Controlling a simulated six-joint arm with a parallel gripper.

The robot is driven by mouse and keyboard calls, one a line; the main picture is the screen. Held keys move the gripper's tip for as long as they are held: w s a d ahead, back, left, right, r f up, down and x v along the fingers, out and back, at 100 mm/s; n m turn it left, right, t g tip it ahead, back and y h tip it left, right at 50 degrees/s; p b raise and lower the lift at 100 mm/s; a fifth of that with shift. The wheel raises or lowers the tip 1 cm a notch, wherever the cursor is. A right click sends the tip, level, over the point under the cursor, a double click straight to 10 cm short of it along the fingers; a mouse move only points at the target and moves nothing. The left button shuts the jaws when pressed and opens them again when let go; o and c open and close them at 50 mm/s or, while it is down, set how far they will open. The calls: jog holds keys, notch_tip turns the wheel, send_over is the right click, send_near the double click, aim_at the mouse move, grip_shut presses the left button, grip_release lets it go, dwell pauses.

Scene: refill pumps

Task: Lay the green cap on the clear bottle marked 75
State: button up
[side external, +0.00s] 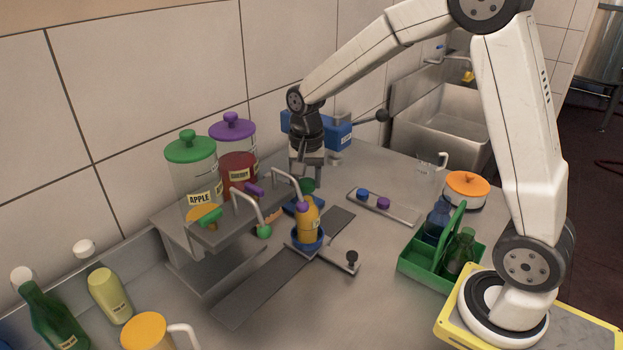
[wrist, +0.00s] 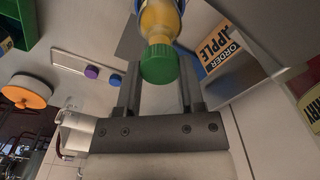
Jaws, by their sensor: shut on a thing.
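My gripper (side external: 307,168) points down behind the tap stand and is shut on the green cap (side external: 308,185). In the wrist view the green cap (wrist: 160,65) sits between the two fingers (wrist: 158,92). A clear bottle with yellow-orange contents (side external: 309,224) stands upright in a blue holder under the purple-tipped tap. A bottle with similar contents (wrist: 160,18) shows just beyond the cap in the wrist view. I cannot tell whether cap and bottle touch. The bottle's label is too small to read.
The stand holds an APPLE dispenser (side external: 190,178) and a red dispenser (side external: 238,172), with taps in front. A strip (side external: 384,208) carries a blue and a purple cap. A green crate (side external: 412,262) with bottles and an orange-lidded pot (side external: 466,190) stand right.

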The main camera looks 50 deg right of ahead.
aim_at(307, 182)
jog(key=shift+f, duration=0.6)
dwell(0.7)
jog(key=o, duration=1)
jog(key=shift+r, duration=0.15)
jog(key=shift+r, duration=3.4)
